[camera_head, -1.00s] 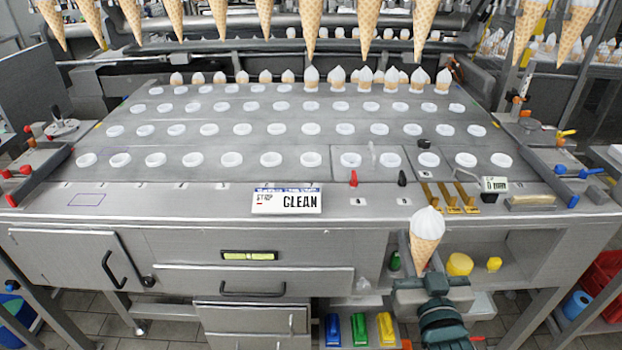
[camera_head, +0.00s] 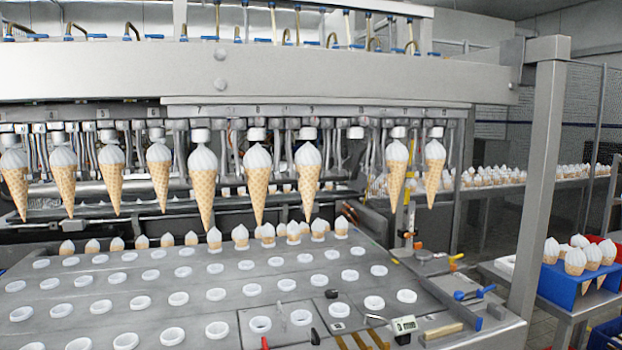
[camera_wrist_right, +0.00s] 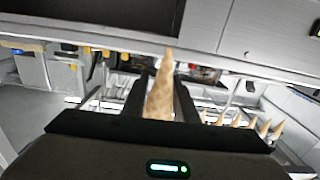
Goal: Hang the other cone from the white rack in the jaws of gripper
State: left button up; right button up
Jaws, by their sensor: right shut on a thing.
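My right gripper (camera_wrist_right: 160,100) is shut on a waffle cone (camera_wrist_right: 160,88) in the right wrist view. The cone's tip points toward the top of that picture; its cream top is hidden. In the head view a row of cream-topped cones hangs tip down from numbered jaws on the machine, among them a cone (camera_head: 308,178) under number 9 and a cone (camera_head: 397,172) farther right. Between these two, a jaw (camera_head: 355,132) has no cone beneath it. Neither gripper shows in the head view. I cannot make out the white rack for sure.
A blue rack (camera_head: 553,283) with several cones stands at the right behind a grey post (camera_head: 541,180). The table (camera_head: 235,285) below the hanging cones carries rows of white rings and a back row of small cones. A wide grey beam (camera_head: 330,75) spans above.

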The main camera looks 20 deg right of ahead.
dwell(0.4)
jog(key=s+f, duration=0.3)
jog(key=s, duration=0.6)
jog(key=shift+s+f, duration=0.3)
